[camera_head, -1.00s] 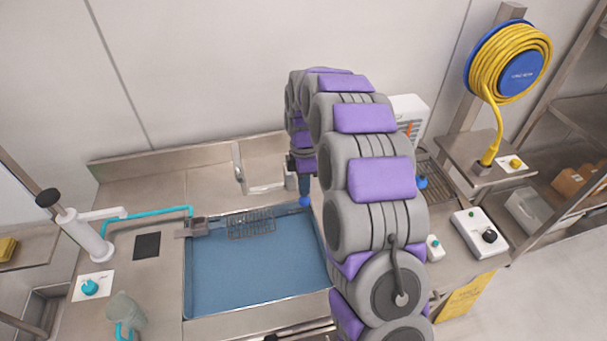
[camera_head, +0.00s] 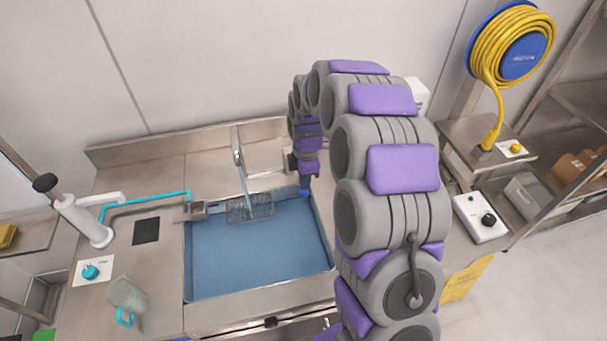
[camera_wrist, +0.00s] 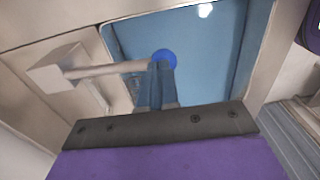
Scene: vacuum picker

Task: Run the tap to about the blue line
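The metal tap (camera_head: 237,152) stands behind the blue basin (camera_head: 250,258). A pale narrow strip runs from it down toward the wire rack (camera_head: 258,208); I cannot tell whether it is spout or water. The wrist view shows a pale block with a rod (camera_wrist: 105,70) reaching to the blue ball (camera_wrist: 165,58) at my fingertips. My gripper (camera_wrist: 157,80) looks shut, its fingers together at the basin's back right corner. I cannot tell whether the ball belongs to the tap or to my fingers. I cannot make out a blue line or the water level in the basin.
A clear jug with a teal handle (camera_head: 125,298) and a white pump (camera_head: 85,218) stand left of the basin. A white control box (camera_head: 480,218) and a yellow hose reel (camera_head: 515,50) are on the right. The wall is close behind the tap.

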